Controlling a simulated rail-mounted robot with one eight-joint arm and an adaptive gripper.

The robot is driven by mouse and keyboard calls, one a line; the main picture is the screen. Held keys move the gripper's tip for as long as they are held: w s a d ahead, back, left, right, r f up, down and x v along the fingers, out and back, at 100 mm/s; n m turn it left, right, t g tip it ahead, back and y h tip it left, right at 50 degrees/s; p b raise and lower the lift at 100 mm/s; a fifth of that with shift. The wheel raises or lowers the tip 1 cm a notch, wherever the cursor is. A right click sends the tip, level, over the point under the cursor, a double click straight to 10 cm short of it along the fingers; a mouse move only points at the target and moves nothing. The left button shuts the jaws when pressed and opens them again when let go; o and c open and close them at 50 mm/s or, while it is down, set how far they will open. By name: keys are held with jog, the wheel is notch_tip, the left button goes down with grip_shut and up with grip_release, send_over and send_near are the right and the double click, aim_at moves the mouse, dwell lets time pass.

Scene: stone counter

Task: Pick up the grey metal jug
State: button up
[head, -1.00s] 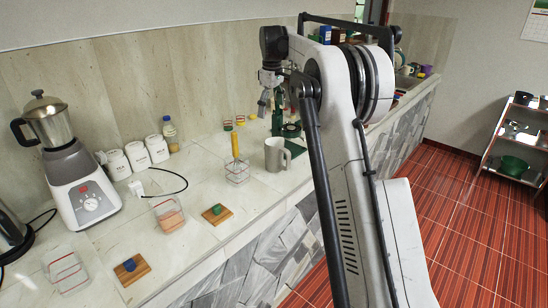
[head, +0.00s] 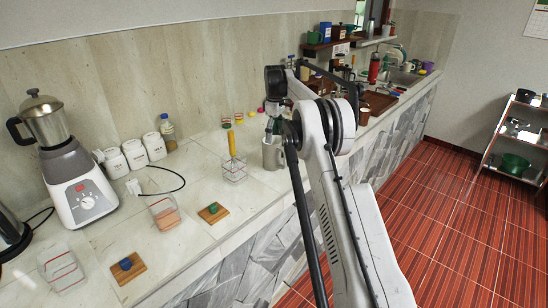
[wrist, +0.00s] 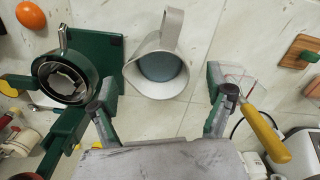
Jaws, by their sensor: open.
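The grey metal jug (head: 270,155) stands upright on the counter, right of the wire basket with the yellow stick. In the wrist view the jug (wrist: 157,74) is seen from above, with its open mouth showing and its handle pointing toward the top of the picture. My gripper (wrist: 162,92) is open and empty, one finger to each side of the jug's near rim in the picture. In the head view my gripper (head: 274,122) is over the jug, partly hidden by my arm. Whether the fingers are below rim height is unclear.
A green appliance (wrist: 75,75) is close left of the jug in the wrist view, near the left finger. An orange ball (wrist: 33,15) lies beyond. A blender (head: 72,165) stands far left.

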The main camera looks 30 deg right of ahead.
aim_at(275, 147)
jog(key=shift+w+f+p, duration=0.15)
jog(key=shift+f+p, duration=0.4)
jog(key=shift+f, duration=3.2)
jog(key=shift+c, duration=0.4)
jog(key=c, duration=1.7)
jog(key=shift+c, duration=0.2)
jog(key=shift+r, duration=0.1)
notch_tip(275, 147, up, 10)
jog(key=b, duration=0.1)
